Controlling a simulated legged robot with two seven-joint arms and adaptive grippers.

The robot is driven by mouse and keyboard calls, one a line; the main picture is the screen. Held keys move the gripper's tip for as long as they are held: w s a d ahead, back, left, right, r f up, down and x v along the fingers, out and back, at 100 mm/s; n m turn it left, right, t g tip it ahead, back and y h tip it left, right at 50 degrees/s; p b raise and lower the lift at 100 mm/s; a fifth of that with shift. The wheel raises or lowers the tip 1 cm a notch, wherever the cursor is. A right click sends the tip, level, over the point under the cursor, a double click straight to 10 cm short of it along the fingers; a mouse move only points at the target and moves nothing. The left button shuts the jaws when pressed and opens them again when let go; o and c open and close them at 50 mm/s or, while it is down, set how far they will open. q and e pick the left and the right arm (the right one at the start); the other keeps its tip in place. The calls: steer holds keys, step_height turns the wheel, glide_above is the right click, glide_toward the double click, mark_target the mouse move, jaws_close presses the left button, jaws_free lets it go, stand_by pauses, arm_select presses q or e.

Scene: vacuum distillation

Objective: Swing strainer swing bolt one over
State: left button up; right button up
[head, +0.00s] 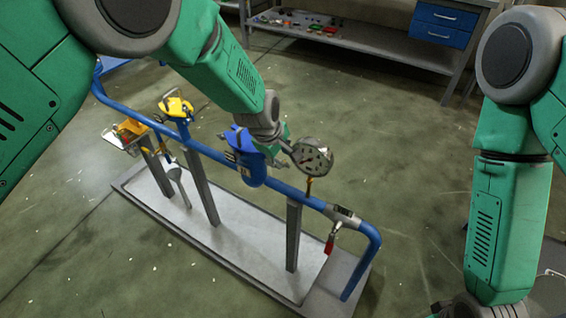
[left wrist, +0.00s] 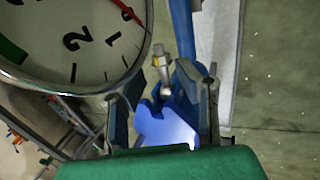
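The blue strainer (head: 250,172) sits in the blue pipe line, partly hidden behind my left arm in the head view. In the left wrist view the blue strainer body (left wrist: 165,128) lies beyond and between my fingers. A metal swing bolt with a nut (left wrist: 160,62) stands beside the blue part, just past the fingertips. My left gripper (left wrist: 163,112) is open, with a finger on each side of the blue part. I cannot tell whether either finger touches it. In the head view the left fingers are mostly hidden by the wrist.
A round pressure gauge (head: 312,157) stands close beside my left wrist and fills the upper left of the wrist view (left wrist: 75,40). A red-handled valve (head: 331,240) hangs at right. Yellow fittings (head: 175,106) are at left. A workbench (head: 350,45) stands behind.

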mark_target(283, 163)
arm_select(q)
steer(key=shift+x, duration=1.25)
steer(key=shift+w+f, duration=0.1)
steer(key=shift+f, duration=0.2)
jaws_close()
